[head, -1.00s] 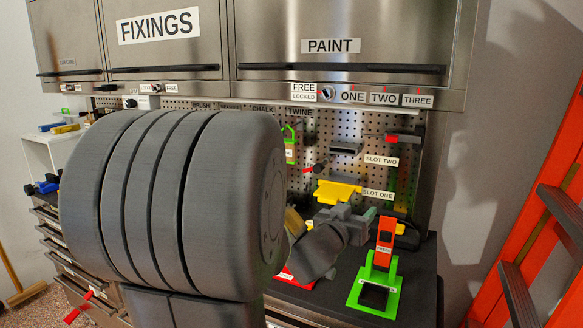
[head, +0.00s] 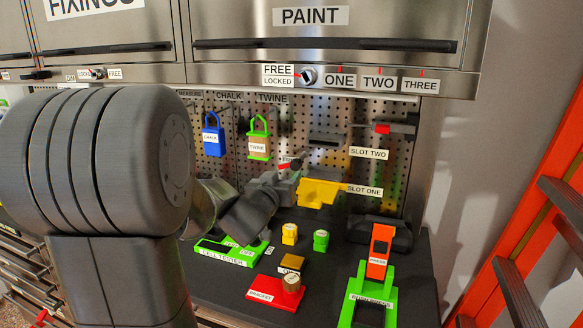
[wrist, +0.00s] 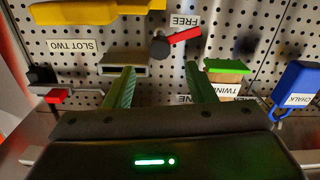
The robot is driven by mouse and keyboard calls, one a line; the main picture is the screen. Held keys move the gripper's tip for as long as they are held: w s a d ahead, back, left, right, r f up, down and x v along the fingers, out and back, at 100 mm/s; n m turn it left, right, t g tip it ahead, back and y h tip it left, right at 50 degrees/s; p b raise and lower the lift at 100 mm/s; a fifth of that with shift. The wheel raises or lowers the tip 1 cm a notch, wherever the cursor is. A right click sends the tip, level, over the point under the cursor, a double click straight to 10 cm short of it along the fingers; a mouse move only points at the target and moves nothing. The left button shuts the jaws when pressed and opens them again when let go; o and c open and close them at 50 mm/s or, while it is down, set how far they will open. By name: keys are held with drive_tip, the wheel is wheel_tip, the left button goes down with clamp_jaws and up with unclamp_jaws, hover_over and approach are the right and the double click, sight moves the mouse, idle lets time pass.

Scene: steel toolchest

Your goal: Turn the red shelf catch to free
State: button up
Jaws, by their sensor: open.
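The red shelf catch is a short red lever on a dark round pivot on the pegboard. In the head view the catch (head: 295,162) is just above my gripper (head: 286,181), partly hidden by it. In the wrist view the red lever (wrist: 184,36) lies beside a "FREE" label (wrist: 184,20), slightly tilted. The pivot (wrist: 160,48) is at its left end. My gripper (wrist: 161,76) is open with nothing between its two green-lit fingers. The catch appears beyond the fingertips, apart from them.
A yellow piece (head: 318,191) sits at slot one, and a grey block (head: 327,138) is above it. A green-framed twine tag (head: 258,147) and a blue chalk tag (head: 213,142) hang to the left. Another red-tipped part (head: 382,129) is at right.

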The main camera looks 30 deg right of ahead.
sight(294, 166)
drive_tip(key=x, duration=0.7)
drive_tip(key=shift+w+d+p, duration=0.1)
drive_tip(key=shift+d+p, duration=0.15)
drive_tip(key=shift+p, duration=0.1)
drive_tip(key=c, duration=1)
